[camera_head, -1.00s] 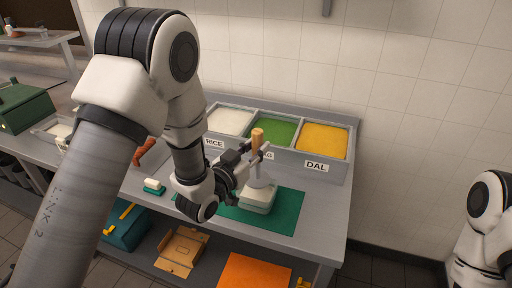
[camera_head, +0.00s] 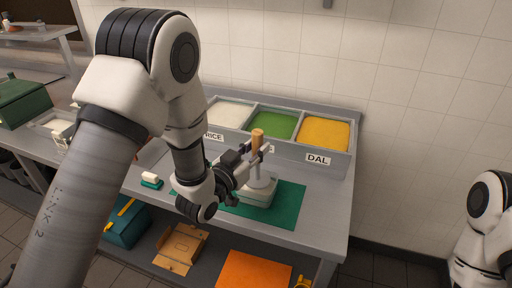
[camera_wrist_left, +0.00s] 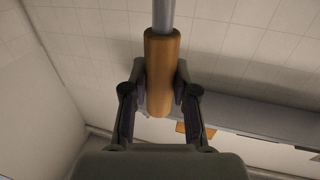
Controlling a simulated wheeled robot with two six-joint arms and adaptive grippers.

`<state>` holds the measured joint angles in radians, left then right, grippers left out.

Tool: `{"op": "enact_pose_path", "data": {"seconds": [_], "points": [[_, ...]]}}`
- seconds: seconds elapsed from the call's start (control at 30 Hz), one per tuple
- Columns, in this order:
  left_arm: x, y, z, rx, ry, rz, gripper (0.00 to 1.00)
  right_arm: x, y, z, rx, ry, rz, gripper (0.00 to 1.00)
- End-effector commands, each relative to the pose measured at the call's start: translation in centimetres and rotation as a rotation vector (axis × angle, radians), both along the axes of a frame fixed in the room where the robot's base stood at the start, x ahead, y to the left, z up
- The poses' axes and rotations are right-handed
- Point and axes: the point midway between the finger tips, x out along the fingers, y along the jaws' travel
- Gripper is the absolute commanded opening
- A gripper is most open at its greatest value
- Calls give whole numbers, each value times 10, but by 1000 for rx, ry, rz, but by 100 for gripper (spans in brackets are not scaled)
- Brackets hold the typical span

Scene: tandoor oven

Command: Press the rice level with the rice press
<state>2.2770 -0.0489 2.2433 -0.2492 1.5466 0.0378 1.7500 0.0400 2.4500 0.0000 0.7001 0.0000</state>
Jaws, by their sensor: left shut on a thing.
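The rice press has an orange-brown wooden handle (camera_head: 257,136) and a pale shaft (camera_head: 262,172). It stands about upright over a pale, low container (camera_head: 256,198) on the green mat (camera_head: 286,212). My left gripper (camera_head: 258,151) is shut on the handle. In the left wrist view, the fingers (camera_wrist_left: 160,90) flank the handle (camera_wrist_left: 162,70), with the grey shaft beyond it. The press's lower end is at the container's top; I cannot tell how far inside it is. The rice inside is too small to make out. My right gripper is out of view.
Behind the mat stands a grey bin unit with white rice (camera_head: 230,115), green saag (camera_head: 273,124) and yellow dal (camera_head: 325,134). A small green-and-white block (camera_head: 151,181) lies left of the mat. The counter right of the mat is clear.

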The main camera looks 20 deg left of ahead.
Motion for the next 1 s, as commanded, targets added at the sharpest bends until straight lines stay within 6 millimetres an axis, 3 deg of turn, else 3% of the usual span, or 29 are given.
{"op": "enact_pose_path", "data": {"seconds": [0.57, 1.0], "points": [[0, 0, -32, 0, 0, 0, 0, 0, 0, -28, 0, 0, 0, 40], [0, 0, -31, 1, 2, 0, 0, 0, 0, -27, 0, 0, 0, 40]]}}
